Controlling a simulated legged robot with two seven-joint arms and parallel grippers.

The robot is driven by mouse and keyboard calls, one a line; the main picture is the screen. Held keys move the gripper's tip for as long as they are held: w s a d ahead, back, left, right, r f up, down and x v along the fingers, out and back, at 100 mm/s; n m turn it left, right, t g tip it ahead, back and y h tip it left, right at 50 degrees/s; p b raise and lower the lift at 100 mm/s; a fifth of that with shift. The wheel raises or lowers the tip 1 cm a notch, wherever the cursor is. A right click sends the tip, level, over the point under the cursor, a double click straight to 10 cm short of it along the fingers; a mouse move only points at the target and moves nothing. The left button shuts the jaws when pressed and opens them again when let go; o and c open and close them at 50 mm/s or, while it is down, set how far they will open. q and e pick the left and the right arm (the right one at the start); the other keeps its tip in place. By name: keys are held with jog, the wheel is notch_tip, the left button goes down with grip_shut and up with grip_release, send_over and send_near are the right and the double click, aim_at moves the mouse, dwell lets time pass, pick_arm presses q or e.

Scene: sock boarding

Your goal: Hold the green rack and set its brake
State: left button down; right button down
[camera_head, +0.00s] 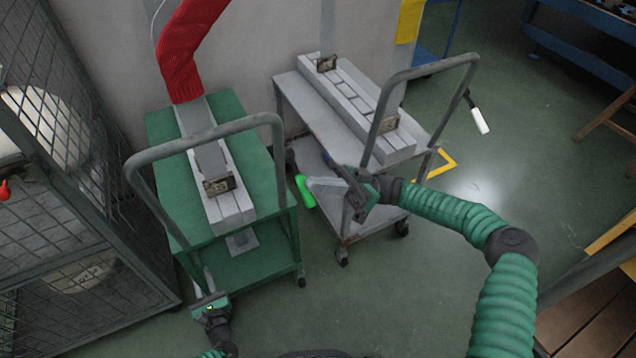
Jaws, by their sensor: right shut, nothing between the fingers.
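The green rack (255,132) stands at left centre, a two-level cart with a grey tubular handle (205,138) and a long grey board on top. My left gripper (206,284) is at its near end by the lower shelf (262,267). I cannot tell whether its fingers touch the rack or are shut. A bright green bar (305,191) shows low between the two racks; I cannot tell which rack it joins or whether it is the brake. My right gripper (320,186) is shut and empty, just right of that bar and in front of the grey rack.
A grey rack (310,118) with its own handle (428,70) and board stands close on the right. A red sleeve (184,60) comes down onto the green rack's board. A wire cage (70,220) stands at left. Floor (420,270) is open at lower right.

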pick_arm(q)
jog(key=shift+r, duration=0.15)
pick_arm(e)
jog(key=shift+a+f, duration=0.1)
jog(key=shift+f, duration=0.35)
jog(key=w+d, duration=0.4)
jog(key=d, duration=0.4)
jog(key=shift+d+f, duration=0.15)
jog(key=shift+d, duration=0.2)
jog(key=shift+w, duration=0.1)
pick_arm(q)
jog(key=c, duration=1.1)
grip_release()
jog(key=shift+c, duration=0.2)
jog(key=shift+s, duration=0.1)
